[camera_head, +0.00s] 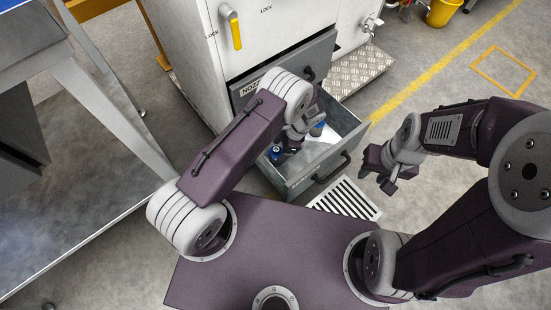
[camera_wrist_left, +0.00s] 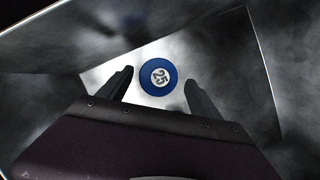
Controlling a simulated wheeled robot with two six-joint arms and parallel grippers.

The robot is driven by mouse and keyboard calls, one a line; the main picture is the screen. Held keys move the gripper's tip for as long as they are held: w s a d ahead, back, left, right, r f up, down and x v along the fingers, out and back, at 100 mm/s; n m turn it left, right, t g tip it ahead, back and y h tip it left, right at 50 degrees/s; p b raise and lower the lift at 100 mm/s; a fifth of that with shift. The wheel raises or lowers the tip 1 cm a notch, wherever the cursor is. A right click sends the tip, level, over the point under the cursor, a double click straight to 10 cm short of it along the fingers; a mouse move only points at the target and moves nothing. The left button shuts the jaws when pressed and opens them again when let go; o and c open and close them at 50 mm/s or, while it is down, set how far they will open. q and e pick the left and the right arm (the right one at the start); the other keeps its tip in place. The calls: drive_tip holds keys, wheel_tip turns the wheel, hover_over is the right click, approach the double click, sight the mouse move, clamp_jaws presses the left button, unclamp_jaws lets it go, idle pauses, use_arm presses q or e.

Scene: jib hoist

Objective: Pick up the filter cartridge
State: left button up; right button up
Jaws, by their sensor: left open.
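A blue round cartridge end with a white disc marked 25 (camera_wrist_left: 158,77) is in the left wrist view, inside a metal drawer. My left gripper (camera_wrist_left: 159,84) is open, its two fingers to either side of the cartridge in that view, with gaps showing. I cannot tell how far the fingertips are above it. In the head view my left gripper (camera_head: 293,143) reaches into the open drawer (camera_head: 300,184). Blue parts show there beside it (camera_head: 275,153) and behind it (camera_head: 317,130), partly hidden by the wrist. My right gripper (camera_head: 378,172) is open and empty, right of the drawer.
The drawer walls stand close around my left gripper. A white cabinet (camera_head: 270,30) with a yellow handle (camera_head: 232,28) rises behind. A metal table (camera_head: 75,190) is at the left. A floor grate (camera_head: 345,198) lies by the drawer, and open floor is at the right.

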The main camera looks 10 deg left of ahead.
sight(273, 157)
use_arm(q)
drive_tip(key=shift+f, duration=0.25)
drive_tip(key=b+x, duration=0.4)
drive_tip(key=x, duration=0.1)
drive_tip(key=shift+s+a+f, duration=0.1)
drive_tip(key=shift+s+a, duration=0.1)
drive_tip(key=shift+s, duration=0.05)
drive_tip(key=shift+r, duration=0.2)
drive_tip(key=c, duration=1.5)
use_arm(e)
wheel_tip(273, 157, down, 5)
drive_tip(key=shift+r, duration=0.2)
